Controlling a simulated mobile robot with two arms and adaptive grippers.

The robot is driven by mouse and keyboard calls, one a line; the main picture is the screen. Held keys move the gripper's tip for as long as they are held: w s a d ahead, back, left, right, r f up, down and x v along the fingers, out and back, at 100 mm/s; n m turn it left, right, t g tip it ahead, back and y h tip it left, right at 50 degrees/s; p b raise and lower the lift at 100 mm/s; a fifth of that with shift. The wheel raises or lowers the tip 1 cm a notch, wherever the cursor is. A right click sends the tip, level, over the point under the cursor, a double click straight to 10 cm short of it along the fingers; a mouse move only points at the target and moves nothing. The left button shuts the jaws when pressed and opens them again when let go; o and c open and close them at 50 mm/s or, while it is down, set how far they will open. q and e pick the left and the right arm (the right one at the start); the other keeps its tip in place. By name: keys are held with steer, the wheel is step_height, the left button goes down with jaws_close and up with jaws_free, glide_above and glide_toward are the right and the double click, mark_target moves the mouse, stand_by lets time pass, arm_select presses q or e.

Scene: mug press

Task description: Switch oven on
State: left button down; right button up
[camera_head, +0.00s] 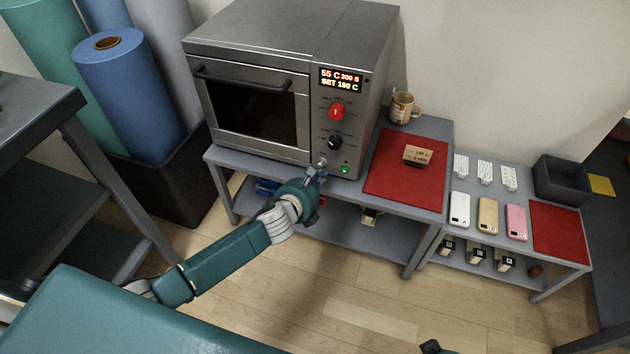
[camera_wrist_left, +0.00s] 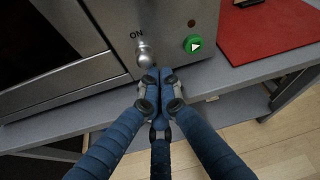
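The steel oven (camera_head: 275,75) stands on a grey table with its door shut. Its display (camera_head: 341,78) is lit and reads 55 C, 300 S, SET 190 C. A metal toggle switch (camera_wrist_left: 144,54) sits low on the panel beside an ON label; its lever seems to point up towards the label. A green start button (camera_wrist_left: 193,44) is to its right. My left gripper (camera_head: 319,174) is just below the switch. In the left wrist view its fingertips (camera_wrist_left: 160,78) are drawn together, empty; I cannot tell whether they touch the switch. My right gripper is not clearly seen.
Above the switch are a red knob (camera_head: 337,111) and a black knob (camera_head: 335,142). A red mat (camera_head: 395,185) with a small box (camera_head: 417,155) lies right of the oven, a mug (camera_head: 404,107) behind. A lower table (camera_head: 520,252) holds phones.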

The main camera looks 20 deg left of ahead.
arm_select(q)
steer(key=v, duration=1.1)
steer(key=shift+s+r, duration=0.25)
steer(key=shift+s, duration=0.05)
steer(key=shift+a, duration=0.1)
